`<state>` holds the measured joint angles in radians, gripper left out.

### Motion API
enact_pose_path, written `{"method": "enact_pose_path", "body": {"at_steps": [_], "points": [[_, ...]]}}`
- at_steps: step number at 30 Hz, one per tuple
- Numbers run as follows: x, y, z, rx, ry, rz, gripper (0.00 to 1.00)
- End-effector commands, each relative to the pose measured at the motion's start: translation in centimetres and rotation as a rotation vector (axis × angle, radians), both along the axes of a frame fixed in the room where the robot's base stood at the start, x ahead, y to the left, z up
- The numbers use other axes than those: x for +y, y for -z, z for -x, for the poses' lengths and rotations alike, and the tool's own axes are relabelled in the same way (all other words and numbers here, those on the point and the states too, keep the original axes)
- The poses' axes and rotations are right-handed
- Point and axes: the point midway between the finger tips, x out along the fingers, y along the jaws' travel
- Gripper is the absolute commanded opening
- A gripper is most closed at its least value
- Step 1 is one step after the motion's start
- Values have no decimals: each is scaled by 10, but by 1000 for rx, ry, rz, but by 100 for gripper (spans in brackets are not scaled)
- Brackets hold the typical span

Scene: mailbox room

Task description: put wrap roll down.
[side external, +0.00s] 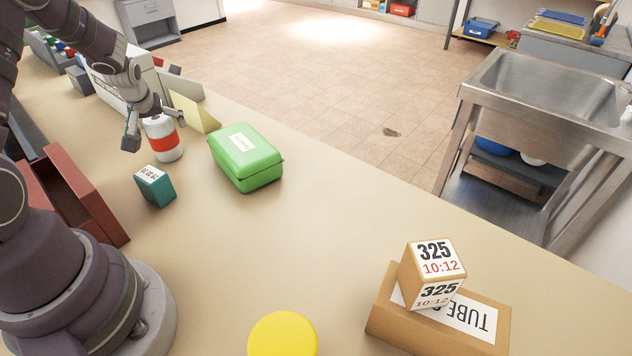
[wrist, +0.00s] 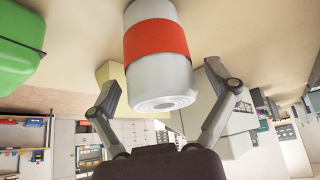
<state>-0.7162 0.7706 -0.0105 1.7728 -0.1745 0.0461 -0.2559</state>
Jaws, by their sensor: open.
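The wrap roll, a white cylinder with a red band (side external: 164,144), stands upright on the beige counter (side external: 300,235) in the side view. In the wrist view the wrap roll (wrist: 158,45) is at top centre, with its ringed white end facing the camera. My gripper (side external: 150,126) is at the roll's upper part in the side view. In the wrist view my gripper (wrist: 160,78) is open, with one finger on each side of the roll and gaps visible between the fingers and the roll.
A green box (side external: 246,157) and a teal box (side external: 155,186) stand near the roll. A pale yellow wedge (side external: 195,112) is just behind it. A red-brown open tray (side external: 80,195) is at left. Cartons (side external: 430,270) and a yellow round thing (side external: 283,335) are in front. The counter's middle is clear.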

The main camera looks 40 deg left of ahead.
Motion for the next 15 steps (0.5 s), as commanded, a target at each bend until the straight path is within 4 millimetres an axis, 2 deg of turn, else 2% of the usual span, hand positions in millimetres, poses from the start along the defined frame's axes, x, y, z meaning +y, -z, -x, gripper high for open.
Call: {"method": "enact_pose_path", "body": {"at_steps": [5, 15], "points": [[-12, -23, 7, -3, 1, -3, 85], [-46, -85, 28, -5, 1, -4, 85]]}}
